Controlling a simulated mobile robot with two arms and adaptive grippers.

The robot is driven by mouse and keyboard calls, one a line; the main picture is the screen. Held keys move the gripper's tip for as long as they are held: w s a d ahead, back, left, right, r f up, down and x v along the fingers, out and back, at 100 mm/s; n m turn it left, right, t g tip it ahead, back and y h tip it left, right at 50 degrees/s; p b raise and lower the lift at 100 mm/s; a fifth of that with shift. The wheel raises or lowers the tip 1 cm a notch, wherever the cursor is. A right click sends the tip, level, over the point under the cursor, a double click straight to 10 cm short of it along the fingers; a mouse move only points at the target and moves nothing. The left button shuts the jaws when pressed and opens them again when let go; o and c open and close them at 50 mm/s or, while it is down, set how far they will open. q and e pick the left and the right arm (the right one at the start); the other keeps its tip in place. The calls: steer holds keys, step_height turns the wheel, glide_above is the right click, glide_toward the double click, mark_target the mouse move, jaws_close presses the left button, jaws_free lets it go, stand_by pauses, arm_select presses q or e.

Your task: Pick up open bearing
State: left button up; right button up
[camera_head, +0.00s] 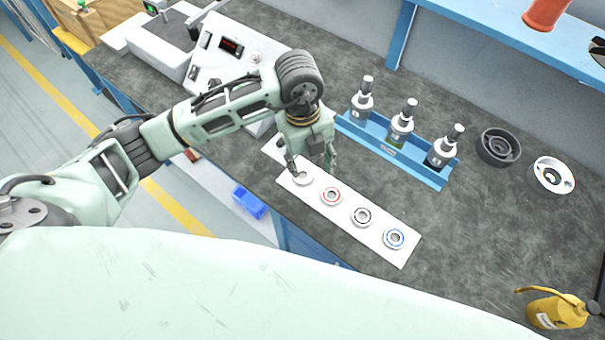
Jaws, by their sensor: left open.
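Several bearings lie in a row on a white strip (378,239) on the dark bench. At the left end is a pale bearing (302,178), partly hidden by a finger. Which one is the open bearing I cannot tell for sure. My left gripper (311,172) points down, open, over the left end of the strip, with its fingers about the pale bearing. Whether it touches that bearing is unclear. My right gripper is not in view.
A blue rack (425,175) with several bottles stands just behind the strip. A dark round housing (498,147) and a white flanged part (553,174) lie to the right. A yellow oil can (557,311) is front right. A control box (232,62) stands behind my left arm.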

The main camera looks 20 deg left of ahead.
mark_target(300, 172)
arm_select(q)
steer(key=shift+y, duration=0.5)
steer(key=f+p, duration=0.1)
steer(key=f, duration=0.1)
steer(key=a+f, duration=0.1)
steer(key=f, duration=0.1)
steer(key=a+f+p, duration=0.1)
steer(key=f, duration=0.1)
steer(key=shift+w+a+f+p, duration=0.2)
steer(key=shift+w+f+p, duration=0.1)
steer(key=shift+w+f, duration=0.1)
steer(key=shift+f, duration=0.4)
steer(key=shift+c, duration=0.3)
steer(key=c, duration=1.1)
steer(key=shift+r, duration=0.1)
